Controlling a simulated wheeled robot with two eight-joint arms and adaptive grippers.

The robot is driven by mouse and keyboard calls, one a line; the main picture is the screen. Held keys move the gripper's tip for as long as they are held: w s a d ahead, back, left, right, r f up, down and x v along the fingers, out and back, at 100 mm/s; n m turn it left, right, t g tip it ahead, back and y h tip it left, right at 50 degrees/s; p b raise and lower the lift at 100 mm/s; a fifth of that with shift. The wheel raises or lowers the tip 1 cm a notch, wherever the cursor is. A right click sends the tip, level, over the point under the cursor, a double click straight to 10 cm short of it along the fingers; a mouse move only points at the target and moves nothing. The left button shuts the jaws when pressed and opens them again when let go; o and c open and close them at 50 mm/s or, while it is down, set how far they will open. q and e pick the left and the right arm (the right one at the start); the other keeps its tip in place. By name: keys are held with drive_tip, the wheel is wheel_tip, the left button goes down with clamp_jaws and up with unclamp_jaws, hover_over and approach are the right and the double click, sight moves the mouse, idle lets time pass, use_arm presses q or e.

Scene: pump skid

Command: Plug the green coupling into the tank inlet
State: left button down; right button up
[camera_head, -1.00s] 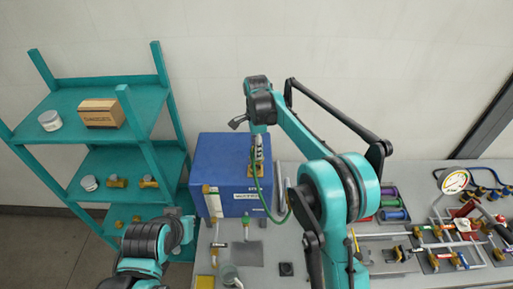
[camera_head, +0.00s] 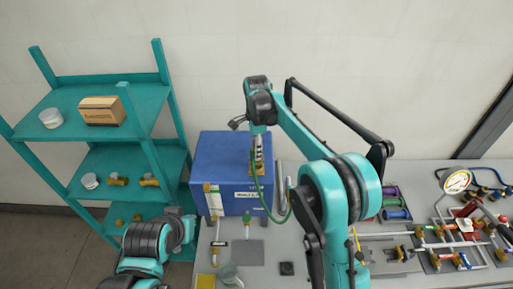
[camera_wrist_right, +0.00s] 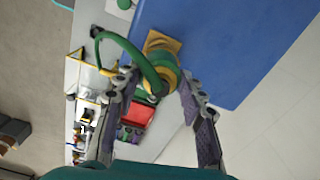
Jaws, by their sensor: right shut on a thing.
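The blue tank (camera_head: 215,160) stands at the back left of the bench. Its inlet, a brass fitting on a square brass plate (camera_wrist_right: 168,40), shows in the right wrist view. My right gripper (camera_head: 257,155) points down over the tank's right part. In the right wrist view its fingers (camera_wrist_right: 158,88) are shut on the green coupling (camera_wrist_right: 158,62), lined up close against the brass inlet. Whether it is fully seated cannot be told. The green hose (camera_wrist_right: 125,45) loops away from the coupling and hangs down the tank's front in the head view. My left arm is at the lower left; its fingers do not show.
A teal shelf (camera_head: 90,160) with a box and jars stands to the left. Spools (camera_head: 393,202), a gauge (camera_head: 456,181) and pipework fill the bench's right side. Small fittings and a grey mat (camera_head: 247,252) lie in front of the tank.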

drive_tip(key=shift+f+b, duration=1.05)
drive_tip(key=shift+f, duration=0.45)
drive_tip(key=o, duration=1.4)
drive_tip(key=shift+c, duration=0.2)
drive_tip(key=shift+r, duration=0.2)
wheel_tip(320, 180, up, 12)
drive_tip(key=shift+f, duration=0.15)
drive_tip(key=shift+s, duration=0.1)
